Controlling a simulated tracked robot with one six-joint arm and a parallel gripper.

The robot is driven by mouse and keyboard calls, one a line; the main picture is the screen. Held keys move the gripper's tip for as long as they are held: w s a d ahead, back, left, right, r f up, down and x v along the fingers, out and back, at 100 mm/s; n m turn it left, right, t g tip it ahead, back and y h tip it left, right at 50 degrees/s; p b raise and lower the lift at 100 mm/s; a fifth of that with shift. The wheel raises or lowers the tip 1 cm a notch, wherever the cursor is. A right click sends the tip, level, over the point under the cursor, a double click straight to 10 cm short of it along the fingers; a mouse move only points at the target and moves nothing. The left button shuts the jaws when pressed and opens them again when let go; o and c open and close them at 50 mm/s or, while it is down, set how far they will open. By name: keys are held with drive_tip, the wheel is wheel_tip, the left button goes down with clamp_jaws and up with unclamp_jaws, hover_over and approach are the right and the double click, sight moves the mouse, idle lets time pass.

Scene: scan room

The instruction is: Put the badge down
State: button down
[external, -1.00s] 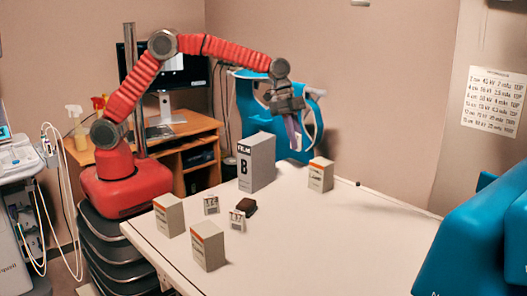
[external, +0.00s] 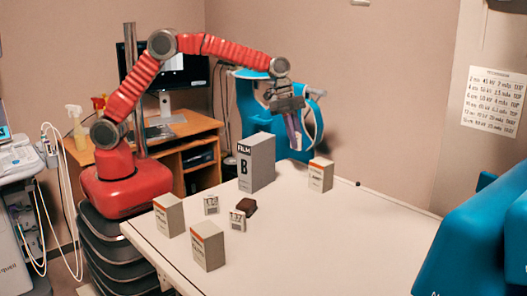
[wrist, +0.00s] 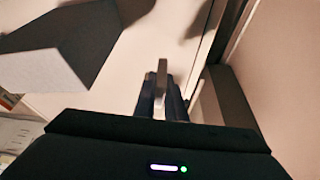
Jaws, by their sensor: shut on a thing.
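My gripper (external: 294,130) is shut and hangs in the air above the back part of the white table (external: 330,215), right of the grey box marked B. In the wrist view, my dark fingers close on a thin, pale grey thing seen edge-on, which I take to be the badge (wrist: 161,80). Its face is hidden from that view, and in the external view it cannot be told apart from the fingers. It is held clear of the table.
The grey film box (external: 256,162) stands below and left of my gripper. Small cartons (external: 320,174) (external: 169,215) (external: 208,246), two small white printed items (external: 211,205) (external: 238,220) and a brown block (external: 245,206) stand on the table.

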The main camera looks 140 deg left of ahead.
drive_tip(key=w+d, duration=0.7)
drive_tip(key=d, duration=0.5)
drive_tip(key=w+d, duration=0.8)
drive_tip(key=d, duration=0.5)
drive_tip(key=w+d+n, duration=0.1)
drive_tip(key=w+d, duration=0.7)
drive_tip(key=d, duration=0.4)
drive_tip(key=shift+d, duration=0.35)
drive_tip(key=shift+w+r, duration=0.1)
drive_tip(key=shift+f, duration=2.5)
drive_tip(key=shift+f, duration=2.5)
